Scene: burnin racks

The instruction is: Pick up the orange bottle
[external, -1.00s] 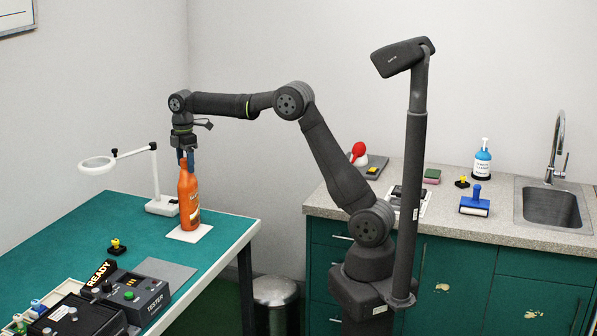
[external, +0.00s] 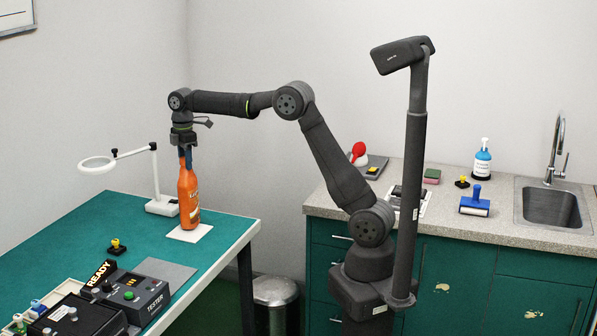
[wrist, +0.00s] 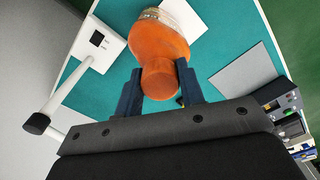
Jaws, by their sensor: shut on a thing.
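The orange bottle (external: 188,197) stands upright on a white square pad (external: 204,235) near the back right part of the green table. My gripper (external: 185,157) is above it, pointing down, with its fingers on the bottle's neck. In the wrist view the bottle (wrist: 163,52) sits between the two dark blue fingers of my gripper (wrist: 159,93), which are shut on its neck. The bottle's base is close to the pad; I cannot tell whether it touches.
A white magnifier lamp (external: 155,180) stands just behind and left of the bottle. A grey mat (external: 172,271), a yellow-black stamp (external: 117,246) and a tester box (external: 135,296) lie toward the front. The table's middle is clear. A counter with a sink (external: 551,207) is at right.

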